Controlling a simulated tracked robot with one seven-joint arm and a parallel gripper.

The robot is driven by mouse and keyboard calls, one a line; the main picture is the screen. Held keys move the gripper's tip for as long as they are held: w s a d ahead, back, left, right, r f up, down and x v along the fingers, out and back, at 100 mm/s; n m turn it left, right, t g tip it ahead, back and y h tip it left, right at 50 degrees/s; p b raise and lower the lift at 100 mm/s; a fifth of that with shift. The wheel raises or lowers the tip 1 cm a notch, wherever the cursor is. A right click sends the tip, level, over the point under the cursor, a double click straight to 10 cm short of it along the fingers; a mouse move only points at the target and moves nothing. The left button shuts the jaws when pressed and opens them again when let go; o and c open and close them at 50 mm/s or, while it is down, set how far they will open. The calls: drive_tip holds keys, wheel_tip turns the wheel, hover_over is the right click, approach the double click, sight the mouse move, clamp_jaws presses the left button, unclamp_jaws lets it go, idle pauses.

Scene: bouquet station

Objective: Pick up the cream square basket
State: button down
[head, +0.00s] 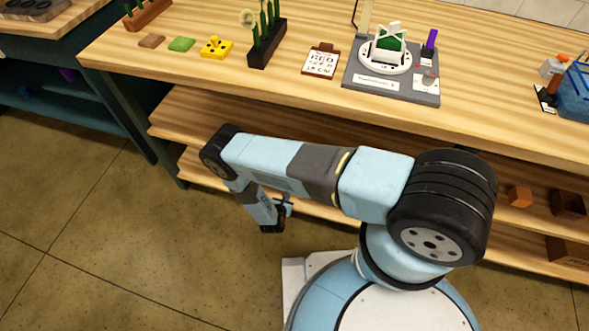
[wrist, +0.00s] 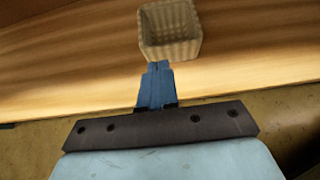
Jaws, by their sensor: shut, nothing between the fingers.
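The cream square basket (wrist: 171,31) shows in the wrist view at the top middle, on a wooden shelf. It has ribbed walls and its open top faces the camera. My gripper (wrist: 158,66) points at the basket, with its fingertips just in front of the near wall. The fingers are together and hold nothing. I cannot tell whether the tips touch the basket. In the head view my gripper (head: 283,207) hangs low in front of the lower shelves, and the basket is hidden there.
The wooden table top (head: 200,75) lies above the lower shelves (head: 200,120). On it are a dark planter (head: 267,45), a card (head: 321,61) and a grey station board (head: 400,91). Small wooden boxes (head: 519,196) stand on the lower shelf at right. The floor at left is clear.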

drive_tip(key=shift+w+d+f, duration=0.2)
drive_tip(key=w+d, duration=0.1)
drive_tip(key=w, duration=0.2)
drive_tip(key=w+d, duration=0.1)
drive_tip(key=w, duration=0.3)
drive_tip(key=w+d, duration=0.2)
drive_tip(key=w, duration=0.2)
drive_tip(key=shift+d, duration=0.1)
drive_tip(key=shift+w+d+f, duration=0.1)
drive_tip(key=shift+w+f, duration=0.05)
drive_tip(key=shift+w, duration=0.05)
drive_tip(key=shift+s+f, duration=0.1)
drive_tip(key=shift+f, duration=0.55)
drive_tip(key=s, duration=0.1)
drive_tip(key=s+a, duration=0.1)
drive_tip(key=s, duration=0.1)
drive_tip(key=shift+s+a, duration=0.3)
drive_tip(key=shift+s, duration=0.1)
drive_tip(key=shift+w+d, duration=0.1)
drive_tip(key=shift+w, duration=0.05)
drive_tip(key=shift+r, duration=0.1)
